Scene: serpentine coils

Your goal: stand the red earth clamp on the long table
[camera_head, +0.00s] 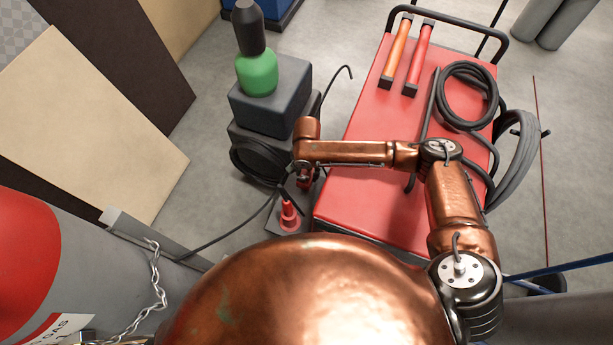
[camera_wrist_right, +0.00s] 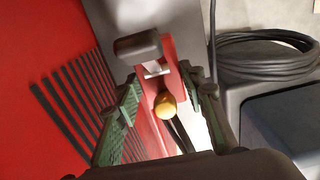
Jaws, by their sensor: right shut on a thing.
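The red earth clamp (camera_wrist_right: 172,56) shows in the right wrist view between the green-padded fingers of my right gripper (camera_wrist_right: 160,82). It has red flat sides, a dark block at the top and a brass-coloured round end. My right gripper is shut on it. In the head view my right gripper (camera_head: 303,176) is small and dark, beside the front left edge of the red cart, and the clamp is mostly hidden there. I cannot make out a long table in either view. My left gripper is not in view.
A red cart (camera_head: 372,125) carries orange and red rods (camera_head: 408,60) and a black cable coil (camera_head: 466,95). A green and black bottle (camera_head: 257,72) stands on dark grey boxes (camera_head: 270,105).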

